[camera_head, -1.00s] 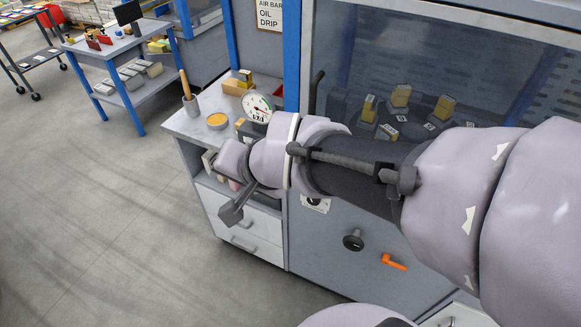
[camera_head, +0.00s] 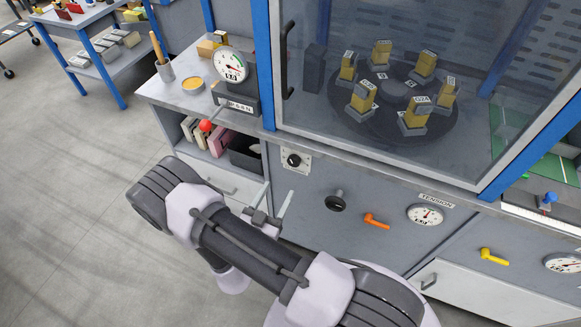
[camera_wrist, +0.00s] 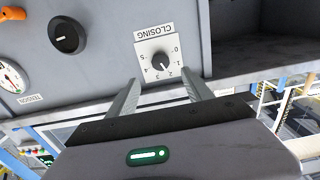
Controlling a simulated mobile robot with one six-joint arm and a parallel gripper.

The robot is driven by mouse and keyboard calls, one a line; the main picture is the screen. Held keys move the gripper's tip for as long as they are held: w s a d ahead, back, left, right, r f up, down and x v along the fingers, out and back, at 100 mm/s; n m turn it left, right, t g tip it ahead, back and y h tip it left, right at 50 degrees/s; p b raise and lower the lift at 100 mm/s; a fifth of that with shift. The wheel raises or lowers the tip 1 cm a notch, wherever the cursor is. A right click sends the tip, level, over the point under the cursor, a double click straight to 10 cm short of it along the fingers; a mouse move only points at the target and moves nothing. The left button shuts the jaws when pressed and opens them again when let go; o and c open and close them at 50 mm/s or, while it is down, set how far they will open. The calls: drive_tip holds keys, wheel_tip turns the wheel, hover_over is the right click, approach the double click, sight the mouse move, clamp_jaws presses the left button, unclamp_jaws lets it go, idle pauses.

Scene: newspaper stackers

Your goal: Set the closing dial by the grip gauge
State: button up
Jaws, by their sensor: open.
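The closing dial is a black knob on a white plate marked CLOSING with numbers from 0 to 5 (camera_wrist: 160,62). It sits upside down in the wrist view. In the head view this dial (camera_head: 293,160) is on the grey front panel. My gripper (camera_head: 280,188) is open and empty, just in front of and below it. In the wrist view my gripper's fingers (camera_wrist: 162,78) point at the dial from either side, apart from the knob. The knob's pointer is too small to read surely. A round gauge (camera_head: 231,66) stands on the bench; its needle reading and label are unclear.
A black knob (camera_head: 337,201), an orange lever (camera_head: 376,220) and a TENSION gauge (camera_head: 425,215) are right of the dial. A red-knobbed lever (camera_head: 206,126) projects at the left. Glass covers a turntable (camera_head: 397,105) with several yellow blocks. Floor at left is clear.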

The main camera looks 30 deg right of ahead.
sight(293, 164)
drive_tip(key=b+x, duration=0.2)
drive_tip(key=x, duration=0.9)
clamp_jaws()
